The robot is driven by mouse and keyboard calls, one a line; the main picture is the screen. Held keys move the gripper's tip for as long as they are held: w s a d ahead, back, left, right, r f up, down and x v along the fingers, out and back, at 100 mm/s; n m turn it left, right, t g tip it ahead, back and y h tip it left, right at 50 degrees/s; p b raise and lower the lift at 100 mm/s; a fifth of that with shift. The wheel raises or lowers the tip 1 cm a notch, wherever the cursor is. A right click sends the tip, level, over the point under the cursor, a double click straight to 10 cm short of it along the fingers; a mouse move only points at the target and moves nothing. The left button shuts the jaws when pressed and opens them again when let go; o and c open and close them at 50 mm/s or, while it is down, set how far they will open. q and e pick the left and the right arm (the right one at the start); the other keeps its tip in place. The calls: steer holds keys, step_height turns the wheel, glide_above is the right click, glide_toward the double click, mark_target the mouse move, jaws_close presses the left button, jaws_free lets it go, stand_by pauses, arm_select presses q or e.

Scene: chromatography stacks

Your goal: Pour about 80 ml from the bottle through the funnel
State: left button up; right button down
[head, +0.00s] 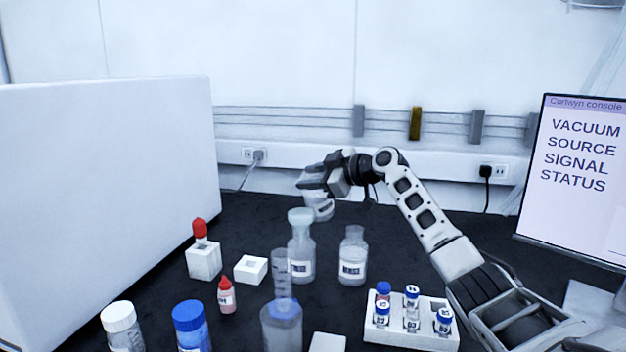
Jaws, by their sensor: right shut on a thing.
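My right gripper (312,183) is shut on a clear, pale vessel (319,208), which looks like the bottle. It hangs tilted above the back of the bench, partly hidden by the fingers; its contents cannot be made out. No stream of liquid shows. My left gripper is not in view.
A labelled clear bottle (353,258) stands right of the flask. A clear cylinder (282,310) stands in front. A vial rack (410,332) is front right; a red-capped dropper (200,232), white block (251,269) and small red bottle (226,296) stand left. A console screen (575,190) stands right.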

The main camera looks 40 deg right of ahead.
steer(key=shift+r, duration=0.15)
steer(key=shift+a, duration=0.1)
stand_by(0.3)
steer(key=shift+a+f+n+b, duration=0.1)
steer(key=shift+f+n+b, duration=0.2)
steer(key=shift+b, duration=0.25)
steer(key=shift+n+b, duration=0.3)
steer(key=shift+s+a+f+n+t+h+b, duration=0.1)
steer(key=shift+f+n+t+h+b, duration=0.3)
steer(key=shift+b, duration=0.3)
steer(key=shift+r, duration=0.15)
